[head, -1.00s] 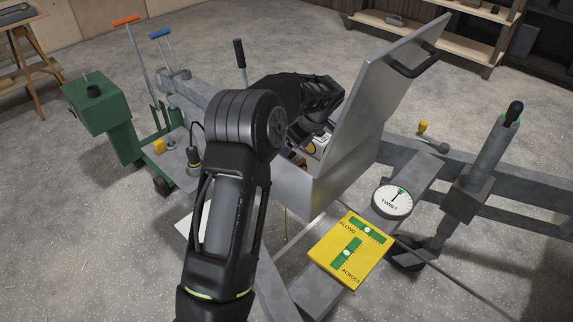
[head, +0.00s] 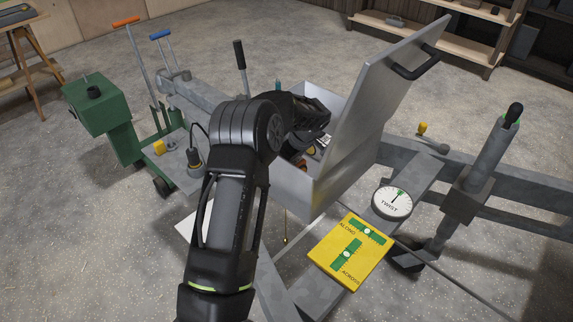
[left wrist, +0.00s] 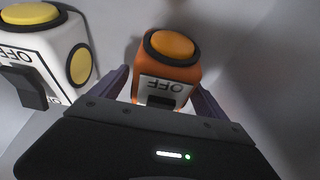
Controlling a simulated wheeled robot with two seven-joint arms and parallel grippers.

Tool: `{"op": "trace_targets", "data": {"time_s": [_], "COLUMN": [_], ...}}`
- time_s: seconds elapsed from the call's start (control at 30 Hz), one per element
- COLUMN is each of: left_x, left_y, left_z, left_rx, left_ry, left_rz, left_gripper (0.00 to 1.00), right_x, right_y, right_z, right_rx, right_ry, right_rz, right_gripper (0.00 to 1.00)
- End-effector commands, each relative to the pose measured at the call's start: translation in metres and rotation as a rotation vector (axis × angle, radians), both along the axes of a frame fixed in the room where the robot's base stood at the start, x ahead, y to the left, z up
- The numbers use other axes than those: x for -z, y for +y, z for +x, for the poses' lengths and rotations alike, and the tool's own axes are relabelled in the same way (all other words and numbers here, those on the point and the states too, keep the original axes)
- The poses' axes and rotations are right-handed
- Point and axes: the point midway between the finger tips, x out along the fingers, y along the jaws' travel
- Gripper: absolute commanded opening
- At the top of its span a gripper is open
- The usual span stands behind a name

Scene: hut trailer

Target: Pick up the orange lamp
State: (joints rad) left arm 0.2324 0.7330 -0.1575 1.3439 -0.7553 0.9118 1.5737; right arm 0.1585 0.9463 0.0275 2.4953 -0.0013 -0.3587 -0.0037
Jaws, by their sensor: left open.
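The orange lamp (left wrist: 168,68) stands inside the metal box, with a round amber lens in a black ring on top and a white label reading OFF with a black switch. In the left wrist view it is between the two purple fingers of my left gripper (left wrist: 162,86), which is open around its sides. I cannot tell whether either finger touches it. In the head view my arm reaches into the box (head: 312,190), hiding the fingertips and most of the contents. My right gripper is not in view.
A white lamp with yellow lenses (left wrist: 62,45) stands close to the left of the orange lamp. The box's raised lid (head: 375,110) and walls bound the space. A yellow level plate (head: 350,250) and a twist dial (head: 392,202) lie in front. A green machine (head: 105,115) stands at left.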

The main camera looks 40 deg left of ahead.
Motion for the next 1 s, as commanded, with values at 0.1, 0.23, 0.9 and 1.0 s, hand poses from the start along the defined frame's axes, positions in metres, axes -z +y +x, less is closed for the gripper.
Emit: {"op": "trace_targets", "data": {"time_s": [0.1,0.23,0.9,1.0], "left_x": [-0.0004,-0.0004,-0.0007,-0.0006], "left_y": [0.0,0.0,0.0,0.0001], "left_z": [0.0004,0.0004,0.0002,0.0003], "left_rx": [0.0,0.0,0.0,0.0], "left_ry": [-0.001,-0.001,-0.001,-0.001], "left_rz": [0.0,0.0,0.0,0.0], "left_gripper": [0.85,0.85,0.57,0.49], "right_x": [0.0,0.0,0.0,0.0], "right_y": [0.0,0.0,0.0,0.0], "right_z": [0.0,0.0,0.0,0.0], "right_rx": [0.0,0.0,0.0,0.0], "right_ry": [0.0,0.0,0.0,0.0], "right_rz": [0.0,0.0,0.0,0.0], "right_gripper": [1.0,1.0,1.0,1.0]}}
